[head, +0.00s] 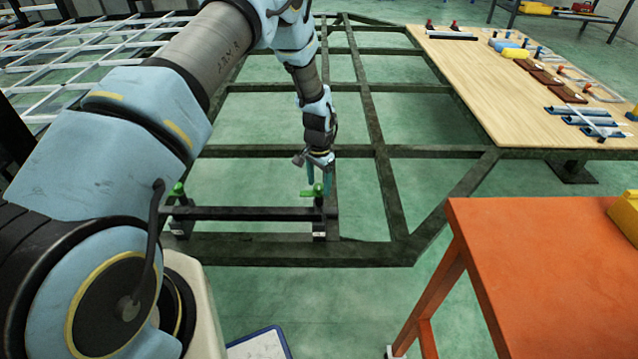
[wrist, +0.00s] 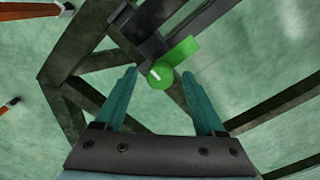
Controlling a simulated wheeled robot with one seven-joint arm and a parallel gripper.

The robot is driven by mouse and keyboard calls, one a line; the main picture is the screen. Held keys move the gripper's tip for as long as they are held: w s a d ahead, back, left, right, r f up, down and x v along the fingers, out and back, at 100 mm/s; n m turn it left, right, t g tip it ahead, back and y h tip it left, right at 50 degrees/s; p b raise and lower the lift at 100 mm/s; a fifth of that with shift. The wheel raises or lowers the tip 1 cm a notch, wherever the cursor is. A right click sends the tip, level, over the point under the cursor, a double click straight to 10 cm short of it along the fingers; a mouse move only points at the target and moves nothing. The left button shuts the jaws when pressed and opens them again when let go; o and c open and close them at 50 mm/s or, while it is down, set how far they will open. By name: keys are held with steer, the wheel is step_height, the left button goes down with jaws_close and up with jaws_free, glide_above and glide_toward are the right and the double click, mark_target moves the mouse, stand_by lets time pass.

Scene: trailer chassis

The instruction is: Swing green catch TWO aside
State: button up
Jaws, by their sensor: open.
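A green catch (head: 308,193) sits on the right-hand black bracket of the chassis frame, below my gripper. In the wrist view its round green knob with a white mark (wrist: 161,75) lies between my fingertips, and its flat green lever (wrist: 184,50) points up and right. My gripper (head: 318,184) is open, its two teal fingers pointing down on either side of the knob; I cannot tell whether they touch it. It also shows in the wrist view (wrist: 160,72). Another green catch (head: 178,190) stands on the left-hand bracket, partly behind my arm. I can read no number on either catch.
A dark crossbar (head: 250,213) joins the two brackets on the chassis frame (head: 300,250). An orange table (head: 560,270) stands at the lower right. A wooden bench (head: 500,85) with parts stands at the upper right. Open floor shows between the frame rails.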

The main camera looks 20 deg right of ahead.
mark_target(319, 186)
step_height(319, 186, up, 11)
steer(key=b, duration=0.1)
steer(key=shift+f, duration=0.15)
stand_by(0.5)
steer(key=s+a+r+n+t+p, duration=0.1)
steer(key=a+r+n+p, duration=0.25)
steer(key=a+r, duration=0.9)
steer(key=s+a+r+n+p, duration=0.25)
steer(key=a+r+n, duration=0.25)
steer(key=a+r, duration=0.75)
steer(key=s+a+r+n+p, duration=0.2)
steer(key=s+a+n, duration=0.2)
steer(key=s+a, duration=0.3)
steer(key=a, duration=0.4)
steer(key=shift+s+a+r+t, duration=0.2)
steer(key=shift+a+r+t, duration=0.1)
steer(key=shift+r, duration=0.05)
